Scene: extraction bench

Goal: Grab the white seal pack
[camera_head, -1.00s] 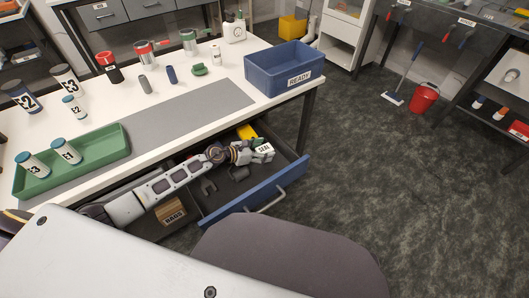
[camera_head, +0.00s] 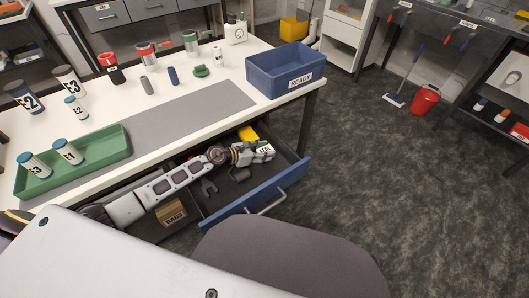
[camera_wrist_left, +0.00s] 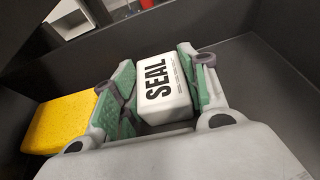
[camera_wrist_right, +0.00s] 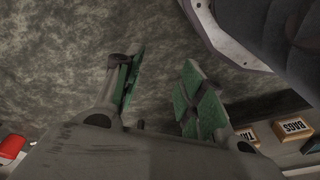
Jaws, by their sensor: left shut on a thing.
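The white seal pack (camera_wrist_left: 165,92) with black SEAL print lies between the green-padded fingers of my left gripper (camera_wrist_left: 155,66), which is shut on it. In the head view my left gripper (camera_head: 258,152) reaches into the open blue-fronted drawer (camera_head: 262,193), and its fingers partly cover the pack (camera_head: 266,150). I cannot tell whether the pack touches the drawer floor. My right gripper (camera_wrist_right: 163,64) shows in the right wrist view, open and empty, with grey floor behind it.
A yellow sponge-like block (camera_wrist_left: 57,122) lies in the drawer beside my left gripper. A BAGS box (camera_head: 172,212) sits nearer. The blue READY bin (camera_head: 282,72) stands at the table's right end. A green tray (camera_head: 108,158) holds two labelled jars.

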